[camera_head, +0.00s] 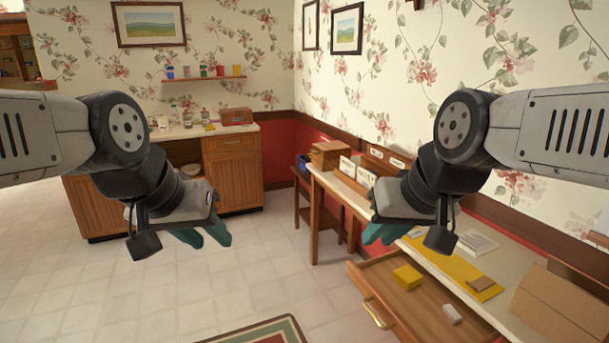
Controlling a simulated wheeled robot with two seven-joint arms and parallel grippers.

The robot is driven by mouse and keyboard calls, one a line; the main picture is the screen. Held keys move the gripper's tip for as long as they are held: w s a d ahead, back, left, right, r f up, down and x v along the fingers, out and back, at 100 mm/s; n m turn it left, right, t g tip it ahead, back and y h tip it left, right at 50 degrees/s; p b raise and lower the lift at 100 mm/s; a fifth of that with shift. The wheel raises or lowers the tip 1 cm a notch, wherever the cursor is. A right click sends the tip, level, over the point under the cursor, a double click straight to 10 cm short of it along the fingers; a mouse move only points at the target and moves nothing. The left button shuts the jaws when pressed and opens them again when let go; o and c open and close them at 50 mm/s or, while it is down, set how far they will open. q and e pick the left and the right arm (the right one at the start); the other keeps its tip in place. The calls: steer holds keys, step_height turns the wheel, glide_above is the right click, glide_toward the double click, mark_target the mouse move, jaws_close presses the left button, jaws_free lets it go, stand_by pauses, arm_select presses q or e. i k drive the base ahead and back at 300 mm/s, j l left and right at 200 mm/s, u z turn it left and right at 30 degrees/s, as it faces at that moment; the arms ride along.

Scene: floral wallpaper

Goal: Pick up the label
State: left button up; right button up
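No single item is clearly the label. Small white labels (397,162) show on the front of the wooden box at the back of the desk. White cards (347,166) stand in front of it. A white printed sheet (478,242) lies flat on the desk top. My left gripper (203,238) hangs over the floor, its teal fingertips apart and empty. My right gripper (381,236) hangs in front of the desk, near the drawer, its teal fingertips apart and empty. My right arm hides part of the desk.
The desk drawer (385,272) is pulled open and holds a yellow block (407,277) and a whitish piece (451,314). A yellow folder (444,266) and a cardboard box (556,303) are on the desk.

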mark_target(417, 232)
steer(key=z, duration=0.95)
steer(key=i+j+z, duration=0.25)
steer(key=i+j, duration=0.15)
steer(key=j, duration=0.25)
steer(key=i+j+z, duration=0.1)
steer(key=j, duration=0.25)
steer(key=i+j+z, duration=0.1)
steer(key=i+j, duration=0.15)
steer(key=i+j+z, duration=0.15)
steer(key=j, duration=0.3)
steer(key=i+j+z, duration=0.1)
steer(key=j, duration=0.3)
steer(key=i+j+z, duration=0.1)
steer(key=j, duration=0.3)
steer(key=i, duration=0.05)
